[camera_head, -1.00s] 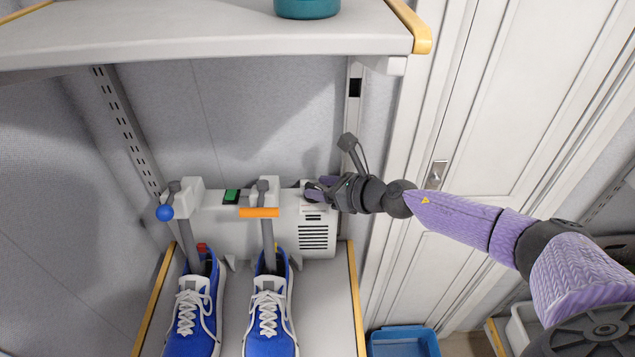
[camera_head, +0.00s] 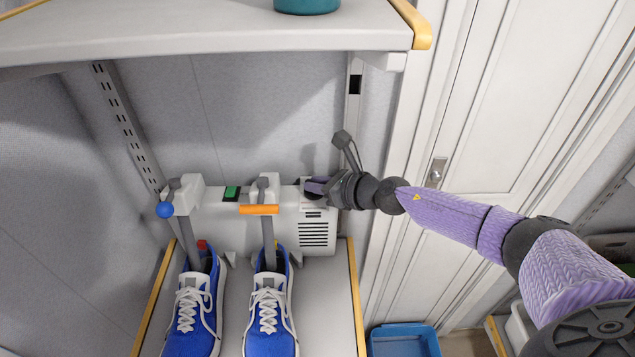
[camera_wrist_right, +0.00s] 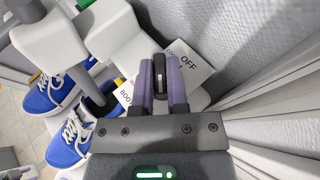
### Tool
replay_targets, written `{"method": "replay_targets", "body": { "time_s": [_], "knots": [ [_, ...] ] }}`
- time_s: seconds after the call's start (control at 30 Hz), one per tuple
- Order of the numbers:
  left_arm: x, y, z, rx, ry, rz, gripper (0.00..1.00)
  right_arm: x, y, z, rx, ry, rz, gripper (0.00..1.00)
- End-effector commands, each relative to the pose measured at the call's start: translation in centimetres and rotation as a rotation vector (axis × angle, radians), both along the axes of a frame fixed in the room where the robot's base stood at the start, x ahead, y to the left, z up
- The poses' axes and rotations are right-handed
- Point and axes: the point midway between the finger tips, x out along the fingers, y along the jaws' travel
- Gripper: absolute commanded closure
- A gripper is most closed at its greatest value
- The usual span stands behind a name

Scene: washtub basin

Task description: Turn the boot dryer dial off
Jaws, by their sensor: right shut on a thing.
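The boot dryer (camera_head: 222,212) is a white unit on the shelf against the back wall, with two grey tubes going down into blue shoes. My right gripper (camera_head: 315,187) is at the upper right end of the dryer. In the right wrist view, its purple fingers (camera_wrist_right: 161,82) are shut on the dark dial (camera_wrist_right: 159,73), which has a pale line on it. The fingers hide most of the dial. A white label (camera_wrist_right: 187,62) reading "OFF" lies just beyond and right of the fingers. My left gripper is out of view.
Blue shoes (camera_head: 268,315) with white laces stand on the lower shelf. A blue ball knob (camera_head: 165,210), an orange bar (camera_head: 259,210) and a green switch (camera_head: 231,193) are on the dryer's left and middle. An upper shelf (camera_head: 200,38) overhangs. A white door (camera_head: 480,130) is at right.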

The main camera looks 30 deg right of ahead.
Motion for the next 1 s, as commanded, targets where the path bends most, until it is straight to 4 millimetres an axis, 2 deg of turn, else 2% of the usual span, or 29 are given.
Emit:
{"method": "replay_targets", "body": {
  "time_s": [0.17,0.6,0.8,1.0],
  "knots": [
    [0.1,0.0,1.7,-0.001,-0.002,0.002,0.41,-0.1,0.1,0.4,-0.001,0.002,-0.044,1.00],
    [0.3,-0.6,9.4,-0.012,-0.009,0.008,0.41,-0.2,0.5,0.7,0.003,0.005,-0.396,1.00],
    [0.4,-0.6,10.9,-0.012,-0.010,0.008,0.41,-0.1,0.7,0.4,0.002,0.003,-0.576,1.00],
    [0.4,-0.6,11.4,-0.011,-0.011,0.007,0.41,-0.1,0.8,0.1,0.001,0.002,-0.728,1.00]
  ]
}}
